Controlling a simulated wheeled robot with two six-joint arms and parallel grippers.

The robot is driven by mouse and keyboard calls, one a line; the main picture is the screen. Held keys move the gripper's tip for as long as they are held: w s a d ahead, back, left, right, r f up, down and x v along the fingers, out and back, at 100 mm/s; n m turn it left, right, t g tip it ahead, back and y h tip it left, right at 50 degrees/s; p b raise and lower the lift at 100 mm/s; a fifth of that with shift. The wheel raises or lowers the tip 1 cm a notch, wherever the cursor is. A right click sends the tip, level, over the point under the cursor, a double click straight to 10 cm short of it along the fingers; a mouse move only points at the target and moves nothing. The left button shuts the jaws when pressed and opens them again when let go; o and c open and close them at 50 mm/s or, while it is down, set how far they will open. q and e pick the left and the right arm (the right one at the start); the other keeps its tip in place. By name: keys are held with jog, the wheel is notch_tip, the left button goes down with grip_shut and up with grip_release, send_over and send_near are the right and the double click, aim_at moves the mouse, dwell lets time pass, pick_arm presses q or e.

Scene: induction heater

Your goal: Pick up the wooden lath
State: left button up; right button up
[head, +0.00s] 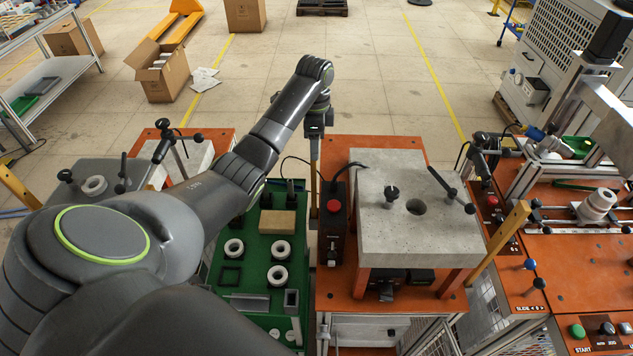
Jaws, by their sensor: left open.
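A wooden lath (314,178) stands upright in the gap between the green tray and the orange table. A second, similar lath (498,245) leans at the right edge of the orange table. A third (18,188) slants at the far left. My left arm reaches forward from the left. My left gripper (316,129) is open, pointing down at the upper end of the middle lath. I cannot tell whether the lath is between its fingers. The lath's lower end is hidden. My right gripper is not in view.
The orange table (400,148) carries a grey block (440,228) with a hole and a control box with a red button (333,206). The green tray (255,218) holds several white rings and a tan block (277,222). Open floor lies beyond.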

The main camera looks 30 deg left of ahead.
pick_arm(q)
jog(key=shift+s+r, duration=0.1)
jog(key=shift+s, duration=0.1)
jog(key=shift+s+a+r, duration=0.1)
jog(key=shift+s, duration=0.1)
jog(key=shift+c, duration=1)
jog(key=shift+s, duration=0.1)
jog(key=c, duration=0.5)
grip_shut()
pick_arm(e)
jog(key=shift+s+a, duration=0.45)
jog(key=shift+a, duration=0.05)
